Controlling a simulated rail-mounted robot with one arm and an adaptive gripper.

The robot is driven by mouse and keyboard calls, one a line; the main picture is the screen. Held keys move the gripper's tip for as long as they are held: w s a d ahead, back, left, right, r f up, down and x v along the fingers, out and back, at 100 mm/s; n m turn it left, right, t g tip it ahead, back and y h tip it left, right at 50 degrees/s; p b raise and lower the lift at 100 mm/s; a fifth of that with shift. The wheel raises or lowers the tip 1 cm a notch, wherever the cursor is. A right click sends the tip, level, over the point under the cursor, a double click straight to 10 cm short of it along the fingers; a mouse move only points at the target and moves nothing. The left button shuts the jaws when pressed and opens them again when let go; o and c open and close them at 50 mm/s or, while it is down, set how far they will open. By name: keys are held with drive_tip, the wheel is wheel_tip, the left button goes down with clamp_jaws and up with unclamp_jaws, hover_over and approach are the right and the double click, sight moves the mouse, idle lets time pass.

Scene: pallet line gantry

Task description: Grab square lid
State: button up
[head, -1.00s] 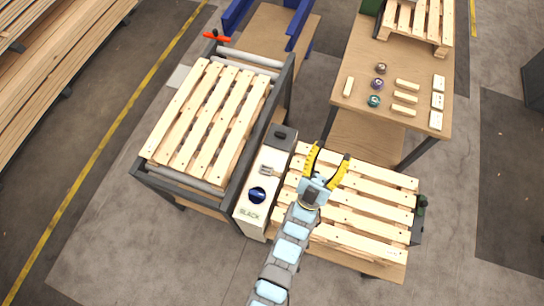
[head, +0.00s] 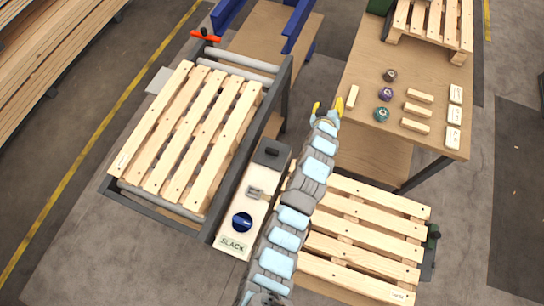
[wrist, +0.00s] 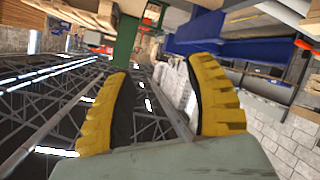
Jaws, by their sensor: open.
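My gripper (head: 327,108) is open, with its yellow fingers spread near the left edge of the workbench in the head view. In the wrist view my gripper (wrist: 158,68) has nothing between its fingers. I cannot pick out a square lid for certain. Three small round pieces lie on the bench: a brown one (head: 390,75), a purple one (head: 385,93) and a teal one (head: 381,114). They are to the right of my gripper and apart from it. A small wooden block (head: 352,97) lies just right of the fingers.
The workbench (head: 365,140) also carries several pale blocks (head: 416,108) and a pallet (head: 430,22). A panel box (head: 232,215) with a blue knob stands left of my arm. One pallet (head: 185,130) lies on the roller frame, another (head: 365,235) under my arm.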

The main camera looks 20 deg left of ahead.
drive_tip(key=a+f+n+g+y+b, duration=0.2)
drive_tip(key=a+f+n+g+b, duration=0.15)
drive_tip(key=f, duration=0.25)
drive_tip(key=n+g+y+b, duration=0.1)
drive_tip(key=n+g+b, duration=0.6)
drive_tip(key=g+b, duration=0.4)
hover_over(272, 150)
drive_tip(key=d, duration=0.4)
wheel_tip(272, 150, down, 9)
drive_tip(key=t, duration=0.1)
drive_tip(key=b+x, duration=0.1)
drive_tip(key=x, duration=0.5)
drive_tip(key=shift+a+f, duration=0.15)
drive_tip(key=shift+a, duration=0.15)
drive_tip(key=shift+d+b+x, duration=0.2)
drive_tip(key=shift+b+x, duration=0.1)
drive_tip(key=shift+x, duration=2.35)
drive_tip(key=shift+f, duration=0.1)
drive_tip(key=shift+c, duration=0.2)
clamp_jaws()
